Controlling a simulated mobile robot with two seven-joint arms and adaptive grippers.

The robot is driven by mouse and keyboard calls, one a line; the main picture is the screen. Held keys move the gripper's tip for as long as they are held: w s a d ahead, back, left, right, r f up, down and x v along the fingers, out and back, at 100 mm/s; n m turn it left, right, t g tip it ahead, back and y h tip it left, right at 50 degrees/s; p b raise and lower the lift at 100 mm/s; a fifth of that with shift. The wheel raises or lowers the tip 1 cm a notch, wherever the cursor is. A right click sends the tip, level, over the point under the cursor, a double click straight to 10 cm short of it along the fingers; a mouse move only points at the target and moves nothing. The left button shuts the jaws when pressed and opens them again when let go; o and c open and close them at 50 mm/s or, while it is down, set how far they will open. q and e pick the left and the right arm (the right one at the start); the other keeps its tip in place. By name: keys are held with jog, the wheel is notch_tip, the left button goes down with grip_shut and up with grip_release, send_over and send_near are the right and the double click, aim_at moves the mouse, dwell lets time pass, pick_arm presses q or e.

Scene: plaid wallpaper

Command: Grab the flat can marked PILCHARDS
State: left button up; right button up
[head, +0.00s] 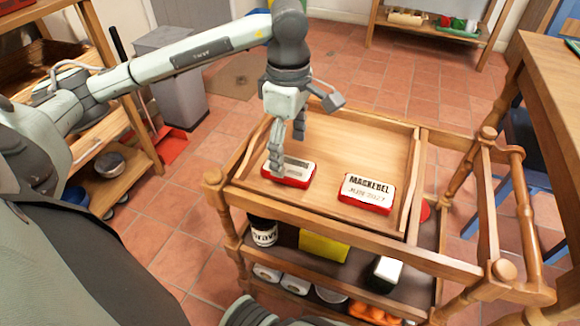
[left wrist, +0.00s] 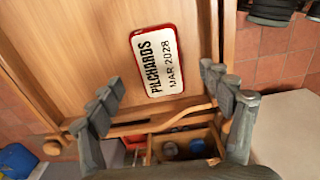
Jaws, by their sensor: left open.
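The flat PILCHARDS can (left wrist: 158,62) is red-rimmed with a white label reading PILCHARDS, MAR 2028. It lies flat in the wooden tray top of the trolley. In the head view the can (head: 297,172) is partly hidden by a finger of my left gripper (head: 290,150). That gripper is open, pointing down above and beside the can, with nothing between its fingers. In the left wrist view its fingers (left wrist: 165,98) stand apart on both sides, with the can ahead between them. My right gripper is not in view.
A similar red-and-white can marked MACKEREL (head: 368,193) lies to the right in the same tray. The wooden trolley top (head: 350,150) has a raised rim. Its lower shelf holds a dark jar (head: 263,231), a yellow box (head: 323,246) and other goods. The tray's back is clear.

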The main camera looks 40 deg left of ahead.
aim_at(289, 165)
pick_arm(q)
notch_tip(289, 165, down, 4)
jog(key=shift+r, duration=0.2)
jog(key=c, duration=1.4)
jog(key=shift+o, duration=0.2)
jog(key=shift+w+r, duration=0.1)
jog(key=shift+r, duration=0.05)
